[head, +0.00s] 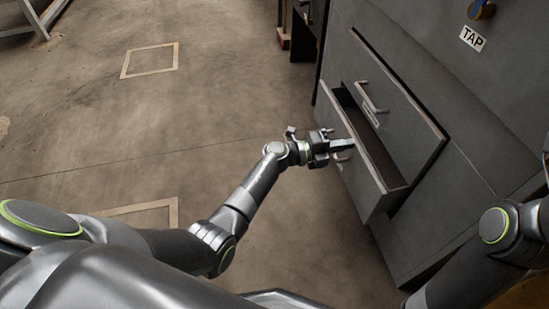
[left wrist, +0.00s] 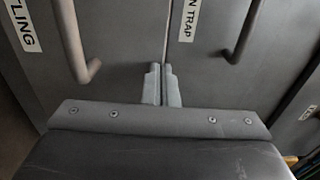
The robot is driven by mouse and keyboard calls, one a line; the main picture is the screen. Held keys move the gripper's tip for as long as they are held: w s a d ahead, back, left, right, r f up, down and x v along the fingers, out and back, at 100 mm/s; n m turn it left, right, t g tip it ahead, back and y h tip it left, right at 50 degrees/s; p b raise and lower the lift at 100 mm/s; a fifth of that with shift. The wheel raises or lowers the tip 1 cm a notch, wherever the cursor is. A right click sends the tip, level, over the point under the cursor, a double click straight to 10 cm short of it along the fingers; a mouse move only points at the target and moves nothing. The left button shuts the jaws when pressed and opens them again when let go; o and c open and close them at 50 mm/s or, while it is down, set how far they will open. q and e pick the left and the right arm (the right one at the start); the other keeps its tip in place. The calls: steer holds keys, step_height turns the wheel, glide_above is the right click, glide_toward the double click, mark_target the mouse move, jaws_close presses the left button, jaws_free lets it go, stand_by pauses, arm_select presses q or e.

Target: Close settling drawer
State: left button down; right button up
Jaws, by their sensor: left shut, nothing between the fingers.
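The settling drawer (head: 362,188) is the lower drawer of the grey cabinet and stands partly open, its dark inside showing behind the front panel. Its front carries a bar handle, and in the left wrist view the front (left wrist: 40,75) shows a label ending in "TLING". My left gripper (head: 350,144) is shut and empty at the upper edge of this drawer front. In the left wrist view its closed fingers (left wrist: 163,85) lie over the seam between the two drawer fronts. I cannot tell whether they touch the panel. My right gripper is out of view.
The drawer above, labelled "N TRAP" (left wrist: 188,20) in the left wrist view, has a bar handle (head: 371,98) and looks closed. A TAP label (head: 473,38) is on the cabinet's upper part. The concrete floor (head: 220,105) left of the cabinet is clear, with taped outlines.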

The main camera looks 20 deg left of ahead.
arm_select(q)
steer(key=shift+x, duration=1.6)
steer(key=shift+a, duration=0.15)
